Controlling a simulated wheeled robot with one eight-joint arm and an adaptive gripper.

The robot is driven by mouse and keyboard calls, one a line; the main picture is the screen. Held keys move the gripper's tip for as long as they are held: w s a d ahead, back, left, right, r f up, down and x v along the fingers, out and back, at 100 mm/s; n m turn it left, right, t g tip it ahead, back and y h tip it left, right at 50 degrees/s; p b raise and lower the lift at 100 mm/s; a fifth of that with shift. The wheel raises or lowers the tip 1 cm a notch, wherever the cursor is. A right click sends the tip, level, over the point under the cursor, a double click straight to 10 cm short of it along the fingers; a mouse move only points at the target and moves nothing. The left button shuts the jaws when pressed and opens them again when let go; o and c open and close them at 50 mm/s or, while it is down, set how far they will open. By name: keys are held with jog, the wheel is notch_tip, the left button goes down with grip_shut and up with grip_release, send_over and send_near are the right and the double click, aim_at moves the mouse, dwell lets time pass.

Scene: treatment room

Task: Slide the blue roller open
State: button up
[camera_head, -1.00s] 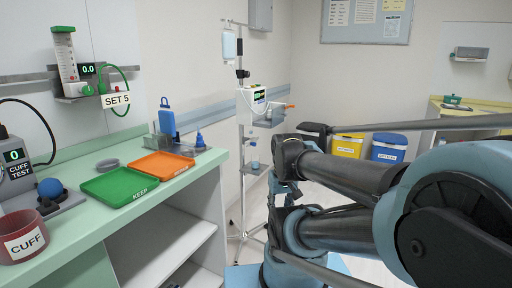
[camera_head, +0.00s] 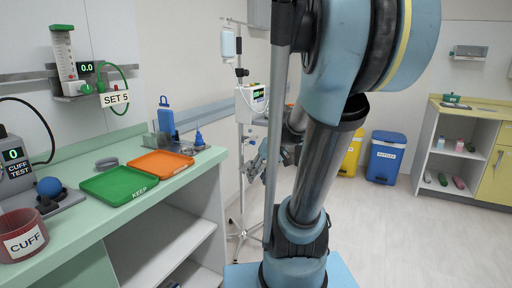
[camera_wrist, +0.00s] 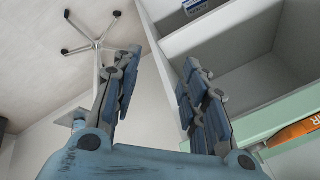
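I cannot make out a blue roller in either view. The IV stand (camera_head: 240,185) holds a bag (camera_head: 229,45) at its top and a white pump with a green screen (camera_head: 252,97) partway down; my arm stands just right of it and may hide part of it. My gripper (camera_head: 262,162) is beside the stand's pole, below the pump, partly hidden by my arm. In the wrist view its two fingers (camera_wrist: 160,70) are apart with nothing between them. The stand's wheeled base (camera_wrist: 97,43) shows beyond the left finger.
A blue bin (camera_head: 385,158) stands behind. The floor at right is clear.

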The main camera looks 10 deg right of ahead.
jog(key=w+r+n+t+y, duration=0.1)
jog(key=w+r+y, duration=0.15)
jog(key=w, duration=0.85)
jog(key=n+t+y, duration=0.6)
jog(key=t+y, duration=0.1)
jog(key=y, duration=0.1)
send_near(253, 143)
jog(key=w+x, duration=0.1)
jog(key=x, duration=0.8)
jog(key=shift+d+f, duration=0.3)
jog(key=shift+d, duration=0.1)
